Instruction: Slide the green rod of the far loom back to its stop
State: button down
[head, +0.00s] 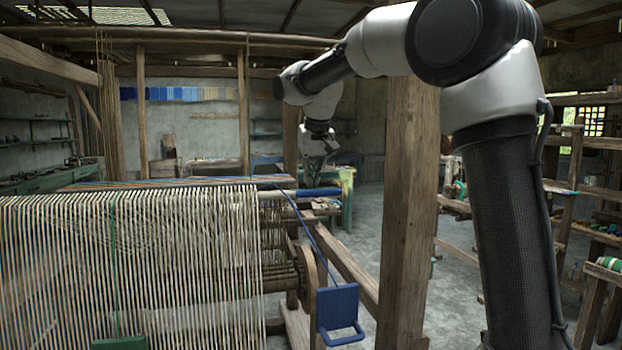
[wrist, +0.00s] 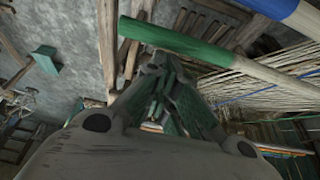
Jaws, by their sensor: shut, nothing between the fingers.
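In the wrist view a rod with a green end (wrist: 175,43) and a pale wooden length crosses the upper part of the picture. My gripper's fingers (wrist: 158,64) are shut with nothing between them. Their tips appear right beside the green part; I cannot tell if they touch it. In the head view my gripper (head: 319,148) hangs beyond the near warp threads, above a blue rod end (head: 318,191). I cannot make out the green rod in the head view.
A blue rod (wrist: 268,7) lies close to the green one. Near warp threads (head: 150,250) fill the lower left. A thick wooden post (head: 408,200) stands beside my arm. A blue handle (head: 339,308) hangs on a cord. Grey floor is open behind the post.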

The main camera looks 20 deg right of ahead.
jog(key=shift+s+r, duration=0.25)
jog(key=shift+s, duration=0.55)
jog(key=shift+s+r, duration=0.2)
jog(key=shift+s, duration=0.55)
